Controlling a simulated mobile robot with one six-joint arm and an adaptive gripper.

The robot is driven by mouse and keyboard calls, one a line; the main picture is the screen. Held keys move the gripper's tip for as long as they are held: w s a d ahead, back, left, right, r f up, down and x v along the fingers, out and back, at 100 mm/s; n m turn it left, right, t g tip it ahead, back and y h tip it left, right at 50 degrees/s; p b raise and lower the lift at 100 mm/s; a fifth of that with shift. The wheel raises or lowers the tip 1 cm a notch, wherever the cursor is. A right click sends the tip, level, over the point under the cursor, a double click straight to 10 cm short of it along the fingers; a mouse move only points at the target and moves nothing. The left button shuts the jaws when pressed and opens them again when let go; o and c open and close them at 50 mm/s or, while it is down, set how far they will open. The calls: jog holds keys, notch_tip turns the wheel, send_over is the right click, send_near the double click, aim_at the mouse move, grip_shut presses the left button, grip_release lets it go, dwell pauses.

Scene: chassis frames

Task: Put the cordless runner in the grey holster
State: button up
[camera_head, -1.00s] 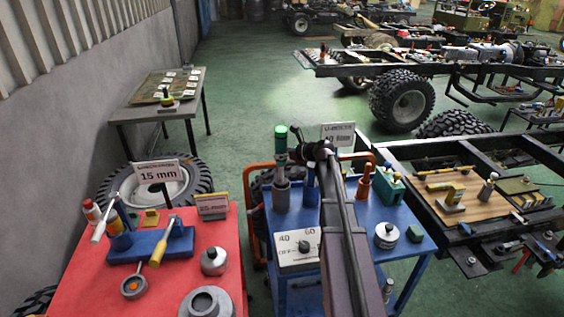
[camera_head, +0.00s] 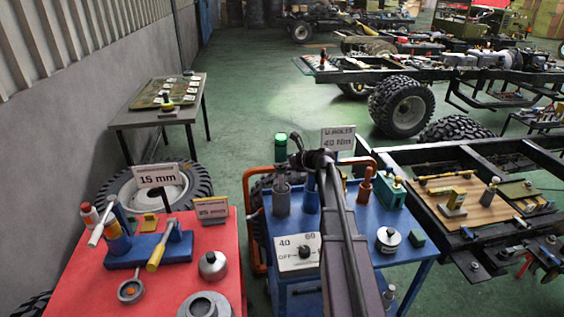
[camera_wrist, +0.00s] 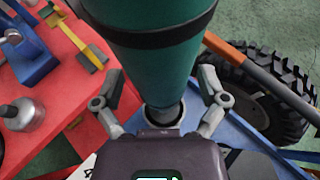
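The cordless runner (camera_head: 281,147) has a bright green top and a dark body and stands upright at the left of the blue cart. In the wrist view its green body with a black band (camera_wrist: 150,40) fills the top middle. The grey holster (camera_head: 282,203) is directly below. In the wrist view the runner's thin grey nose points down at the holster's round rim (camera_wrist: 176,131); how deep it sits is hidden.
On the blue cart (camera_head: 400,262) are a dial box (camera_head: 297,254), a blue-handled tool beside the holster, a 40 Nm sign (camera_head: 338,139) and a round metal weight (camera_head: 388,239). A red cart (camera_head: 80,283) stands left. An orange rail (camera_head: 249,220) runs behind the holster.

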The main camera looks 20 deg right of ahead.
jog(key=shift+r, duration=0.15)
dwell(0.3)
jog(key=p+v, duration=0.4)
jog(key=v, duration=0.8)
jog(key=shift+p, duration=0.4)
jog(key=s+a+f+n+g+h, duration=0.1)
jog(key=s+a+f+n+g, duration=0.3)
jog(key=a+n, duration=0.35)
jog(key=s+a+f+n+g+h, duration=0.1)
jog(key=s+a+f+n+g, duration=0.3)
jog(key=a+n, duration=0.4)
jog(key=s+a+f+n+g+h, duration=0.1)
jog(key=s+a+n+h, duration=0.1)
jog(key=s+a+n, duration=0.2)
jog(key=s+a+f+n+g+h, duration=0.2)
jog(key=s+a+n+h, duration=0.1)
jog(key=s+n, duration=0.6)
jog(key=shift+s+a+f+n, duration=0.3)
jog(key=shift+s+a+n, duration=0.05)
jog(key=shift+s+a, duration=0.2)
